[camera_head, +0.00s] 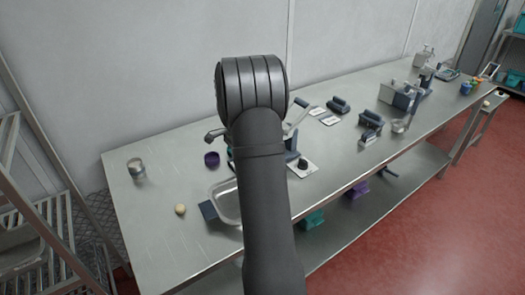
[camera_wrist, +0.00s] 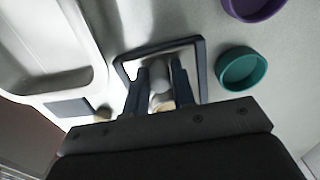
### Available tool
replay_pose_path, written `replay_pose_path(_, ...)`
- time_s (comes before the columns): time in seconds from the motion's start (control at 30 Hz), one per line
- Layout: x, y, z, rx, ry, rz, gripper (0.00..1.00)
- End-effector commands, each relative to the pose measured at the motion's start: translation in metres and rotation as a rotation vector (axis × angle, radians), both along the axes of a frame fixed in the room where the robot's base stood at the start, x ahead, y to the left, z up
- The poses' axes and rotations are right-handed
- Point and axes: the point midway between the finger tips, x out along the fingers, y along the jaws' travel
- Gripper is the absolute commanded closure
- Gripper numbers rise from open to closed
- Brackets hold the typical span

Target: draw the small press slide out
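In the wrist view my gripper (camera_wrist: 160,92) points at a dark blue rectangular frame with a pale inside (camera_wrist: 130,68). Its two dark fingers stand apart. A rounded grey piece (camera_wrist: 160,84) and a beige piece (camera_wrist: 160,104) show between them; I cannot tell whether the fingers touch these. In the head view my arm covers my gripper and part of a blue press-like device with a lever (camera_head: 300,104). Small dark devices (camera_head: 370,121) and (camera_head: 339,105) stand further right. I cannot tell surely which part is the small press slide.
A teal bowl (camera_wrist: 241,69) is close right of the frame, with a purple bowl (camera_wrist: 252,5) beyond. A pale tray (camera_wrist: 85,80) lies to the left. A metal can (camera_head: 136,170) and a beige ball (camera_head: 180,209) stand at the bench's left, with bare metal around them.

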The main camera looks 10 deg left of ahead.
Motion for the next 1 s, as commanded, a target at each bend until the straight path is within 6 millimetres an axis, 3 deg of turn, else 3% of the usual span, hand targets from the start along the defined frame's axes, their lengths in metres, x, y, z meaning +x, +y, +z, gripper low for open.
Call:
replay_pose_path(0.07, 0.001, -0.001, 0.0, 0.0, 0.0, -0.001, 0.6)
replay_pose_path(0.37, 0.001, -0.001, 0.001, 0.0, 0.0, 0.0, 0.59)
replay_pose_path(1.0, 0.001, -0.001, 0.062, 0.0, -0.001, 0.0, 0.59)
